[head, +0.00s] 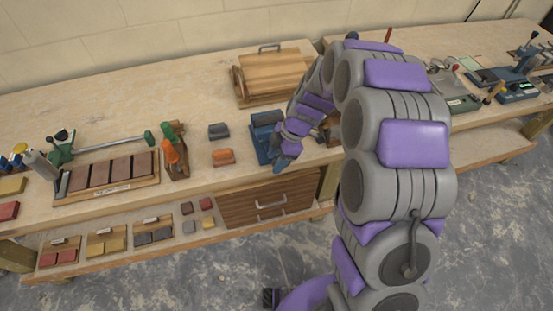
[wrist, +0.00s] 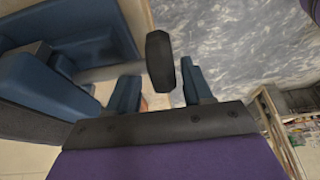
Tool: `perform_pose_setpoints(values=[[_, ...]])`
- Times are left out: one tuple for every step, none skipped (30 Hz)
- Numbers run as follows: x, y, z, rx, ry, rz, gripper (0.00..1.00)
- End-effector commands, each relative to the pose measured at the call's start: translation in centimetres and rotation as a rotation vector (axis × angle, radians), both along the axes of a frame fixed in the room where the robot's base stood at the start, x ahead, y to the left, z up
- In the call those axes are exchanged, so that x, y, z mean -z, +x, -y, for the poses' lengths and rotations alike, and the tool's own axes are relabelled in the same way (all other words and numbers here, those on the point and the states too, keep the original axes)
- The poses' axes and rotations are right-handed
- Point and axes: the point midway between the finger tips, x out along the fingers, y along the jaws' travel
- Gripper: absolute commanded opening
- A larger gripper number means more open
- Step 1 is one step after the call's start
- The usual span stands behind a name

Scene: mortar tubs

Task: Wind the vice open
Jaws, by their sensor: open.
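The blue vice (head: 260,146) stands near the front edge of the bench, partly hidden behind my arm. In the wrist view its blue body (wrist: 60,95) fills the left side. A black handle (wrist: 159,58) shows in the wrist view beyond my gripper (wrist: 160,92), its lower end in line with the gap between the two blue fingers. The fingers are apart; I cannot tell whether either touches the handle. In the head view my gripper (head: 280,166) is at the vice's right front side, pointing down. The handle is hidden there.
A wooden box with a handle (head: 272,78) stands behind the vice. A grey block (head: 218,131) and an orange block (head: 223,156) lie to its left. A wooden drawer (head: 265,203) is below. Orange- and green-handled tools (head: 172,150) stand farther left.

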Motion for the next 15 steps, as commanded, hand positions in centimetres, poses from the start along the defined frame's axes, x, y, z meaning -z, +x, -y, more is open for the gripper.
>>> perform_pose_setpoints(values=[[0.06,0.01,0.14,0.002,0.002,0.000,0.50],[0.05,0.00,0.26,0.002,0.003,-0.001,0.50],[0.02,0.02,0.41,0.003,0.005,0.000,0.50],[0.00,0.01,0.51,0.003,0.006,0.000,0.50],[-0.01,0.02,0.57,0.004,0.006,0.000,0.50],[-0.02,0.02,0.61,0.004,0.007,0.000,0.50],[-0.03,0.03,0.60,0.004,0.006,0.000,0.50],[-0.01,0.02,0.55,0.004,0.006,0.000,0.49],[0.01,0.02,0.44,0.004,0.005,-0.001,0.45],[0.03,0.02,0.32,0.003,0.004,0.000,0.42],[0.05,0.00,0.19,0.002,0.002,0.000,0.40],[0.08,0.00,0.04,0.002,0.001,-0.001,0.36],[0.08,0.00,0.01,0.002,0.001,-0.001,0.33],[0.10,0.00,-0.05,0.002,0.000,-0.001,0.30],[0.11,0.00,-0.16,0.002,-0.001,0.000,0.26]])
